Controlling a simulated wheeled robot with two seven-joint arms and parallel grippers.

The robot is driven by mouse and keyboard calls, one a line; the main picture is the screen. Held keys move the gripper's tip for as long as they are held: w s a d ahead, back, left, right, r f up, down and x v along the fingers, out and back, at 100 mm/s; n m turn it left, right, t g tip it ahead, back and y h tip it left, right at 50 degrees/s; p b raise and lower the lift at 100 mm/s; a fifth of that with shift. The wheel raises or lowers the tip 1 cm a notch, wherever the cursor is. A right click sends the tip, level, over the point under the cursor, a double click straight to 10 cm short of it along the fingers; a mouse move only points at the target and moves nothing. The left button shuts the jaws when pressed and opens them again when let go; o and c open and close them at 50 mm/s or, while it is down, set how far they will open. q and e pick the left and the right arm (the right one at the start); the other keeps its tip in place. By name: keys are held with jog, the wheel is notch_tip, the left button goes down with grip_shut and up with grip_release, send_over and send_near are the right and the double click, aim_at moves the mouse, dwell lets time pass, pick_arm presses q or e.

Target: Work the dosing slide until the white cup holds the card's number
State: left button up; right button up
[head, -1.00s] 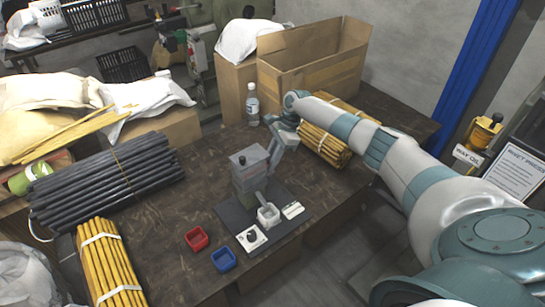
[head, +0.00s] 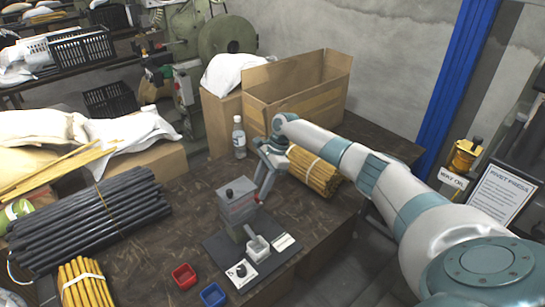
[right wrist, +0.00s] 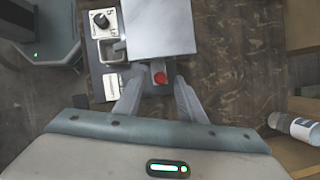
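The grey dosing device (head: 237,208) stands upright on a dark mat (head: 217,246). My right gripper (head: 262,196) is low behind the device. In the right wrist view its fingers (right wrist: 160,88) are apart, either side of a red-ended part (right wrist: 160,78) sticking out from under the device's top. Contact is unclear. My left gripper is not in view.
A black-knobbed white plate (head: 241,273) lies on the mat. A red tray (head: 184,276) and a blue tray (head: 213,294) stand in front. A bottle (head: 239,137), yellow rods (head: 315,172), dark rods (head: 95,215) and a cardboard box (head: 300,95) surround the work area.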

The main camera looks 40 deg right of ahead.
jog(key=b+v, duration=0.3)
jog(key=v, duration=1.1)
jog(key=shift+a, duration=0.1)
